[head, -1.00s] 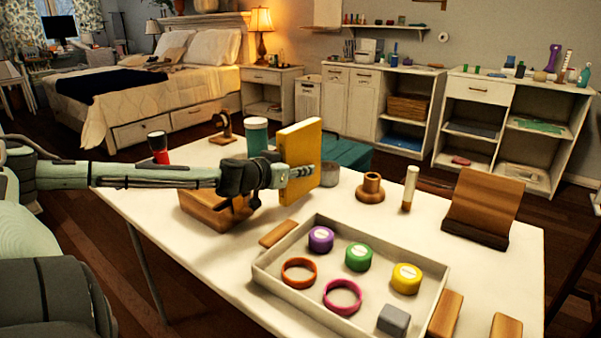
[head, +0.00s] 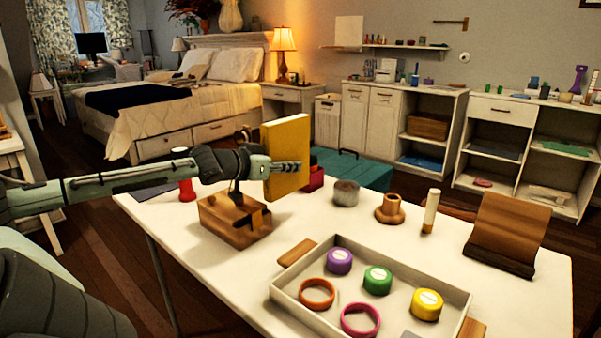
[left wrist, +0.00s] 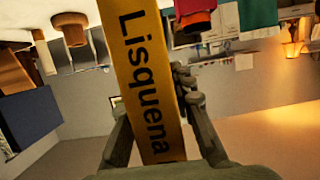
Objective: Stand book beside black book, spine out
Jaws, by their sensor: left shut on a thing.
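My left gripper (head: 285,168) is shut on a yellow book (head: 287,145) and holds it upright above the back left part of the white table (head: 215,297). In the left wrist view the yellow book (left wrist: 145,60) stands between the fingers of the gripper (left wrist: 155,110). Its long yellow face with the dark lettering "Lisquena" is turned to that camera. I cannot pick out a black book for certain in either view. My right gripper is not in view.
A wooden box (head: 233,226) stands below the gripper. A white tray (head: 283,297) with coloured round pieces and rings fills the front middle. A grey jar (head: 345,193), a brown pot (head: 389,208), a white-topped cylinder (head: 430,212) and a wooden stand (head: 503,235) line the back right.

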